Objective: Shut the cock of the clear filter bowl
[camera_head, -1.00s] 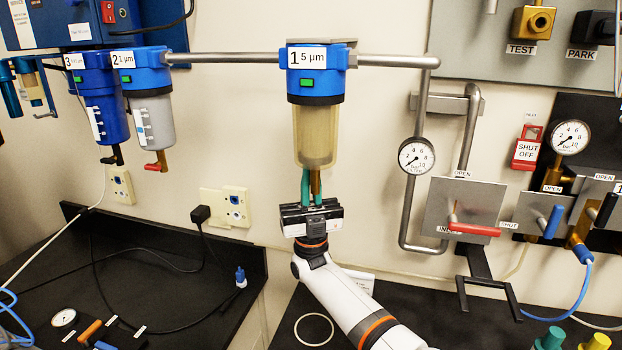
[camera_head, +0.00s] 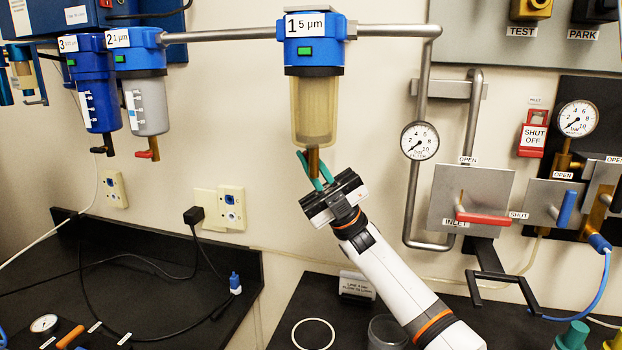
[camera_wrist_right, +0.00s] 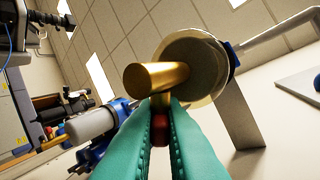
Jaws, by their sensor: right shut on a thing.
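The clear filter bowl (camera_head: 313,112), yellowish, hangs under the blue head labelled 1, 5 µm. Its brass cock (camera_head: 313,160) points down from the bottom. My right gripper (camera_head: 314,172) is just below the bowl, tilted, with its green fingers either side of the cock. In the right wrist view, the brass outlet (camera_wrist_right: 150,77) stands ahead of the green fingers (camera_wrist_right: 160,122). They are shut on the cock's small red handle (camera_wrist_right: 159,133), which is mostly hidden between them. My left gripper is not in view.
Two more filters, blue (camera_head: 97,95) and grey (camera_head: 148,105), hang to the left. A gauge (camera_head: 419,140) and the red inlet lever (camera_head: 484,218) are on the right. A sign (camera_head: 357,284) and a ring (camera_head: 313,334) are on the black bench below.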

